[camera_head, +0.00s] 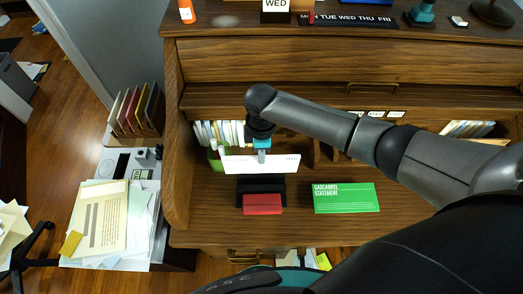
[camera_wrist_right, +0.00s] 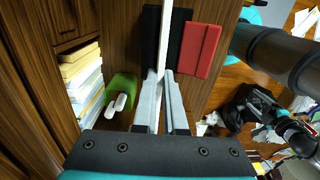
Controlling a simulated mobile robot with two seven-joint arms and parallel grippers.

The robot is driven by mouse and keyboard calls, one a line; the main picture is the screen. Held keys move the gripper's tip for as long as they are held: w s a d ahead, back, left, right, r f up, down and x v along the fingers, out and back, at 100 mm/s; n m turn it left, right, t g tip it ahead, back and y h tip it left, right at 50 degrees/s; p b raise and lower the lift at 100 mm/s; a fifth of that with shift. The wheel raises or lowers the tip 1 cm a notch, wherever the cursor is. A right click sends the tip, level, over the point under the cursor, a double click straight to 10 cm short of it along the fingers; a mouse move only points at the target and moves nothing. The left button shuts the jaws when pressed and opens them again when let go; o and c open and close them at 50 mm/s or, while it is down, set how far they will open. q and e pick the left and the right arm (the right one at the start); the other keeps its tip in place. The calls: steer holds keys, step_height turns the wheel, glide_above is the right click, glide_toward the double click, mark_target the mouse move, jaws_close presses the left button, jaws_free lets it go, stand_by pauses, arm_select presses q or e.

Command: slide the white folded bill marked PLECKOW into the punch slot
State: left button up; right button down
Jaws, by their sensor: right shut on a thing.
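The white bill (camera_head: 285,165) is held upright in my right gripper (camera_head: 262,157), near the middle of its long top edge. Its small print cannot be read. In the right wrist view, the bill (camera_wrist_right: 165,40) is a thin white edge between the two fingertips (camera_wrist_right: 160,75). The black punch (camera_head: 262,183) with its red front part (camera_head: 262,204) stands on the desk just below the bill in the head view. In the wrist view, the bill's edge crosses over the punch's black part (camera_wrist_right: 183,35). The slot is hidden, and I cannot tell whether the bill touches it.
A green statement card (camera_head: 346,198) lies right of the punch. A green holder (camera_head: 214,158) and upright papers (camera_head: 218,132) stand behind the bill at left. The desk's raised left side (camera_head: 176,150) borders the surface. Bare wood lies left of the punch.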

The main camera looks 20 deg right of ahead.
mark_target(262, 172)
steer(key=shift+f+b, duration=2.95)
steer(key=shift+f, duration=1.95)
steer(key=c, duration=0.9)
jaws_free()
step_height(262, 172, up, 8)
steer(key=p, duration=0.8)
steer(key=shift+r+p, duration=0.1)
steer(key=shift+p, duration=0.25)
